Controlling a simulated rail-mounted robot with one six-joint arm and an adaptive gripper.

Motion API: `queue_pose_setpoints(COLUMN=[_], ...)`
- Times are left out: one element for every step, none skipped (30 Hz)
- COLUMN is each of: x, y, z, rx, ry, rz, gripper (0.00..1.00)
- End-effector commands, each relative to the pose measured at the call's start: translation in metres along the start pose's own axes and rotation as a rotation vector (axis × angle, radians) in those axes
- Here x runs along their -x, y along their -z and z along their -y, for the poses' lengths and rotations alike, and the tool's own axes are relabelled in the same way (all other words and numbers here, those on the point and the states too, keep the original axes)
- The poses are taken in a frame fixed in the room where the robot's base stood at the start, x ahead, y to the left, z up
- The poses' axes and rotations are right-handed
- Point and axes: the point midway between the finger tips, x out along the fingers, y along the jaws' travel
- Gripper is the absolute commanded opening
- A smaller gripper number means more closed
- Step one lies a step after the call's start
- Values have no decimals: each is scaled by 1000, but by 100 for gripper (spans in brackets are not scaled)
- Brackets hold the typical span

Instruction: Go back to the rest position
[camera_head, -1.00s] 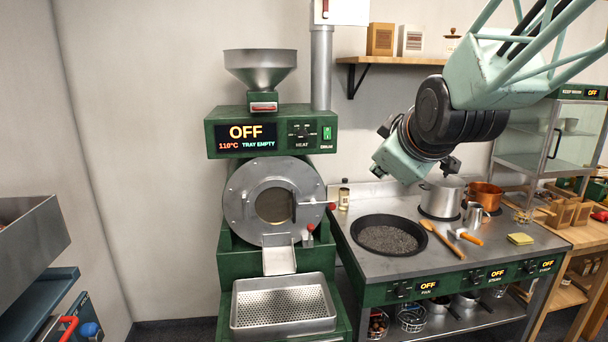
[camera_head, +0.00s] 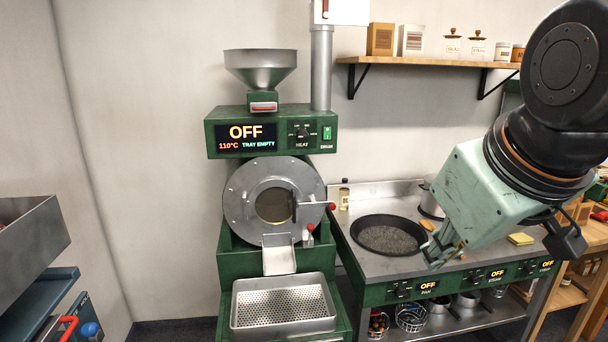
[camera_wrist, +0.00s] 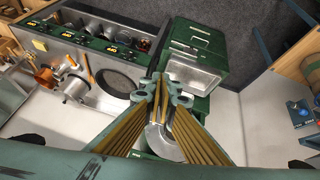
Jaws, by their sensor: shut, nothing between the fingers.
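My gripper (camera_head: 440,256) hangs in the head view in front of the stove counter, to the right of the black pan (camera_head: 388,234). It points down and to the left, and its fingers are together with nothing visible in them. In the wrist view my gripper (camera_wrist: 168,88) also shows closed and empty, with the roaster (camera_wrist: 193,60) beyond the fingertips. My arm covers the right part of the counter, most of the steel pot (camera_head: 431,200) and the copper pot's place.
The green roaster (camera_head: 222,262) stands left of the counter with an empty perforated tray (camera_head: 283,328). Its display (camera_head: 246,137) reads OFF, 110°C, TRAY EMPTY. A wooden shelf (camera_head: 430,59) with jars is on the wall. A yellow sponge (camera_head: 520,239) lies on the counter.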

Motion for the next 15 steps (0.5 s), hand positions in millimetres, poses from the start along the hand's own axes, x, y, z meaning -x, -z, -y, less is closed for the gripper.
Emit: queue_pose_setpoints(x=[7, 10, 15, 18, 21, 26, 29, 32, 37, 40, 43, 47, 49, 52, 54], y=[-14, -22, -32, -40, -48, -59, -67, -75, -86, -94, -100, -109, -115, -121, -128], z=[4, 6, 9, 11, 13, 16, 18, 21, 24, 26, 28, 31, 33, 35, 37], rx=[-27, -44, -66, -84, -100, -124, -140, -157, -179, -194, -209, -228, -240, -253, -266], ry=[4, 8, 12, 14, 17, 20, 22, 24, 27, 28, 30, 31, 32, 33, 33], rz=[17, 31, 48, 59, 73, 90, 102, 116, 133, 144, 156, 171, 180, 190, 201], gripper=[0, 0, 0, 0, 0, 0, 0, 0, 0, 0, 0, 0, 0, 0, 0])
